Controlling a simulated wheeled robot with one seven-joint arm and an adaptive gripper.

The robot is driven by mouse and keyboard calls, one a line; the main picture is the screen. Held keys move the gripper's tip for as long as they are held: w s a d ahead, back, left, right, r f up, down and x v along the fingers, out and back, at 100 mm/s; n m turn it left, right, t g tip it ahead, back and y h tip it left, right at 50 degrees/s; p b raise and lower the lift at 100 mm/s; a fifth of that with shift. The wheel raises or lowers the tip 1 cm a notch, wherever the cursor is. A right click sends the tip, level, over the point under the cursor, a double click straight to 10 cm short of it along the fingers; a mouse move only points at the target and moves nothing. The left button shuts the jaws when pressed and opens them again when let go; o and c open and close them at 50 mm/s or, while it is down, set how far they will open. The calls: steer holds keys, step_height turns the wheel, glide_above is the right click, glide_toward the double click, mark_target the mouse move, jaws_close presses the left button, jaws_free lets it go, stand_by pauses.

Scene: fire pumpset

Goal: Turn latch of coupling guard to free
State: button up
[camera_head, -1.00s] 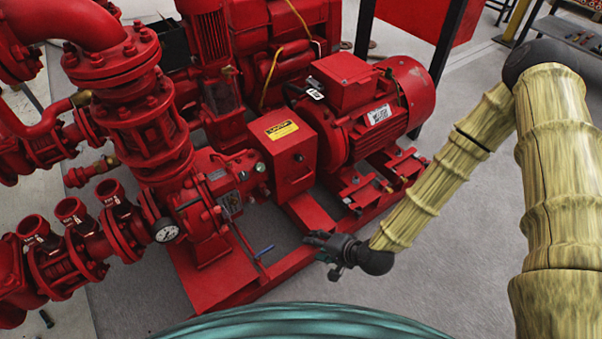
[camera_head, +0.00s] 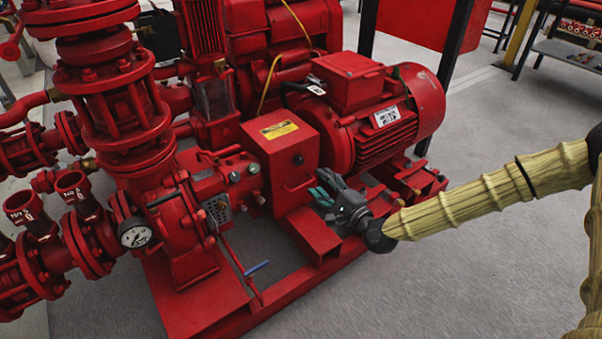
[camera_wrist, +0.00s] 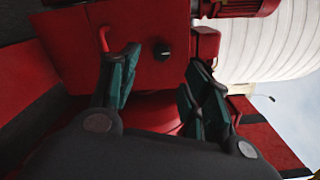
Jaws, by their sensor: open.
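The coupling guard (camera_head: 281,150) is a red box with a yellow label on its sloped top, between the pump and the motor. A small dark round knob, which looks like the latch (camera_head: 298,159), sits on its front face. In the wrist view the latch (camera_wrist: 162,50) shows as a black knob beyond the fingertips, roughly between them. My gripper (camera_head: 325,190) is at the lower right of the guard's face, below the latch. In the wrist view my gripper (camera_wrist: 160,85) has its two green-padded fingers spread apart with nothing between them.
The red motor (camera_head: 385,110) stands right of the guard. A red base frame (camera_head: 310,235) runs below my gripper. A blue-handled lever (camera_head: 256,268) sticks up at the front. A pressure gauge (camera_head: 136,234) is at left.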

mark_target(300, 162)
steer(key=b+x, duration=0.3)
steer(key=x, duration=0.6)
steer(key=shift+w+r+b, duration=0.1)
steer(key=shift+w+b, duration=0.1)
steer(key=shift+b, duration=0.1)
steer(key=shift+x, duration=0.85)
steer(key=shift+r, duration=0.15)
steer(key=c, duration=1)
